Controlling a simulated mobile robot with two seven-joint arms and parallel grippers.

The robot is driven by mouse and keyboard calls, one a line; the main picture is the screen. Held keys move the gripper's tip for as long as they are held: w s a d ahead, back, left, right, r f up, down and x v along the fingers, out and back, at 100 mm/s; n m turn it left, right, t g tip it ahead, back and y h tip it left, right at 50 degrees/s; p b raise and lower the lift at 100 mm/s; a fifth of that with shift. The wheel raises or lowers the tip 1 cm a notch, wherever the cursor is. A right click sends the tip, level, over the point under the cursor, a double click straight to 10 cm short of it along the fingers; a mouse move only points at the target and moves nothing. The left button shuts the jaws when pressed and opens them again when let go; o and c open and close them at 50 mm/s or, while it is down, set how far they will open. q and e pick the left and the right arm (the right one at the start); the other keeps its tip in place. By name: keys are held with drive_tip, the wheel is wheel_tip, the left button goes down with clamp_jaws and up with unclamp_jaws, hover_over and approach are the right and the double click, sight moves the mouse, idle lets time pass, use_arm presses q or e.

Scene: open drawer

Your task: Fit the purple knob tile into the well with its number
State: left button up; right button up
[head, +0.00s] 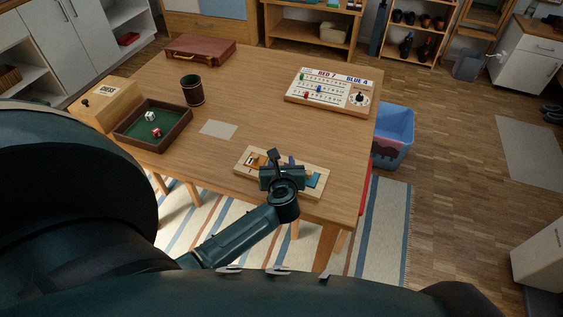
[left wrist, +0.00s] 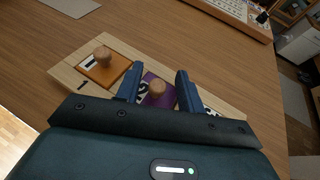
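The wooden puzzle board (head: 241,165) lies near the front edge of the table. In the left wrist view the board (left wrist: 122,52) holds an orange tile (left wrist: 88,74) with a round wooden knob, beside a printed 1. The purple tile (left wrist: 163,101) with its wooden knob (left wrist: 157,87) shows between the fingers of my left gripper (left wrist: 158,72). The fingers stand apart, one on each side of the knob, with gaps visible. The gripper hides part of the tile and its well, so I cannot tell how it is seated. In the head view my left gripper (head: 281,160) covers the board's middle.
A blue tile (head: 315,180) shows at the board's right end. A green dice tray (head: 135,137), a dark cup (head: 192,90), a score board (head: 325,104) and a brown case (head: 200,50) stand farther off. A pale card (head: 218,130) lies on the otherwise clear middle.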

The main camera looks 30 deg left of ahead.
use_arm(q)
drive_tip(key=shift+r, duration=0.2)
drive_tip(key=v, duration=0.7)
drive_tip(key=shift+s+d+r+m, duration=0.1)
drive_tip(key=shift+s+r+m, duration=0.05)
drive_tip(key=shift+r+m, duration=0.15)
drive_tip(key=s+d+r+m+t+h, duration=0.1)
drive_tip(key=d+r+m+t+h, duration=0.3)
drive_tip(key=m, duration=0.7)
drive_tip(key=s+d+r+m+t+h, duration=0.25)
drive_tip(key=d+m+h, duration=0.2)
drive_tip(key=m, duration=0.65)
drive_tip(key=s+d+f+m+g+h, duration=0.3)
drive_tip(key=s+f+m+g, duration=0.3)
drive_tip(key=m, duration=1.7)
drive_tip(key=s+d+f, duration=0.1)
drive_tip(key=s+f, duration=0.2)
drive_tip(key=s, duration=0.1)
drive_tip(key=shift+d+f+m+g, duration=0.25)
drive_tip(key=shift+m+g, duration=0.1)
drive_tip(key=shift+m, duration=0.05)
